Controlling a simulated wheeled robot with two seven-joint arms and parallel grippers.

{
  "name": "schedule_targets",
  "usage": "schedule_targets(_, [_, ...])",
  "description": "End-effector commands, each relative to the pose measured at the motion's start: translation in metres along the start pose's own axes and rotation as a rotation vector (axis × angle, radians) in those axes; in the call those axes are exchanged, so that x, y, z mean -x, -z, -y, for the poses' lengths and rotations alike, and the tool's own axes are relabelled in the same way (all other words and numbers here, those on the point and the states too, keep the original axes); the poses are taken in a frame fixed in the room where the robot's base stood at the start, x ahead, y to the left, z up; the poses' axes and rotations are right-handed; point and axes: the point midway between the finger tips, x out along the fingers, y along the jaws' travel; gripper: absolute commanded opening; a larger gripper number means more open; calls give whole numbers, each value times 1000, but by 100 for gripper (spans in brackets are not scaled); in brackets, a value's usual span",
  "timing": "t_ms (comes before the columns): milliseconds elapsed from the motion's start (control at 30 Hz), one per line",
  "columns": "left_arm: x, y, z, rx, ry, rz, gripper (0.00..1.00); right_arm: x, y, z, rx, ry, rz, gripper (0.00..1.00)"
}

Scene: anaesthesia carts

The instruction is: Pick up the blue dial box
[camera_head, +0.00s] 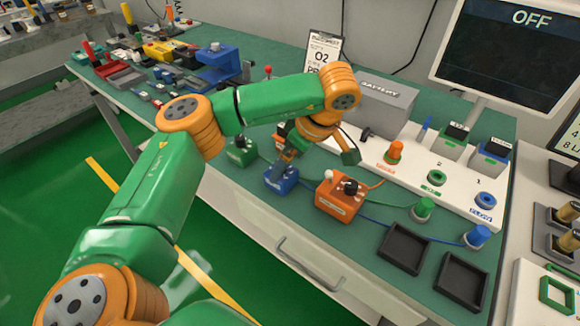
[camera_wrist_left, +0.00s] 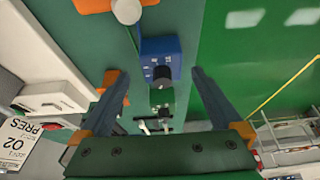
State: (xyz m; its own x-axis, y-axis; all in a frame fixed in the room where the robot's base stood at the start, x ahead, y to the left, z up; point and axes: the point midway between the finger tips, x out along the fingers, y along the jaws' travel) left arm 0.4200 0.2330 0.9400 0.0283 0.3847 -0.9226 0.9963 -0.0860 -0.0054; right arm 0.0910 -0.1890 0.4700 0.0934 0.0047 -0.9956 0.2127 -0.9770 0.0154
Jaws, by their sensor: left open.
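The blue dial box (camera_head: 281,183) sits on the green table near its front edge, between a green box and an orange box. My left gripper (camera_head: 317,158) is over the table, with its fingers partly in front of the boxes. In the left wrist view the blue dial box (camera_wrist_left: 157,47) with its black dial lies between and just beyond the fingertips of my open left gripper (camera_wrist_left: 160,73). The fingers are apart and hold nothing. My arm hides part of the box's top in the head view. My right gripper is not in view.
The orange box (camera_head: 340,200) with a black knob stands close right of the blue box; the green box (camera_head: 241,155) stands left. A white panel (camera_head: 405,165) with plugs and a grey battery (camera_head: 382,103) stand behind. Two black trays (camera_head: 405,247) lie at right. Coloured tools crowd the far left.

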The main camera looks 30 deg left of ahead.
Motion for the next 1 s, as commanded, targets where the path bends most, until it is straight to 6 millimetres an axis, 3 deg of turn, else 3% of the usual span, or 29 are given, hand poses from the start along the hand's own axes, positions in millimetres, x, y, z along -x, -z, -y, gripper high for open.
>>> schedule_targets(300, [-53,5,-4,-1,3,2,100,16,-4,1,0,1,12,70])
schedule_targets(533, [-57,4,-5,-1,-1,2,100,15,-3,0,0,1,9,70])
schedule_targets(900, [-57,4,-5,-1,-1,3,0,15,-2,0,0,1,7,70])
schedule_targets(1000, [-56,4,-5,-1,-2,3,0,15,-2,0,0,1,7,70])
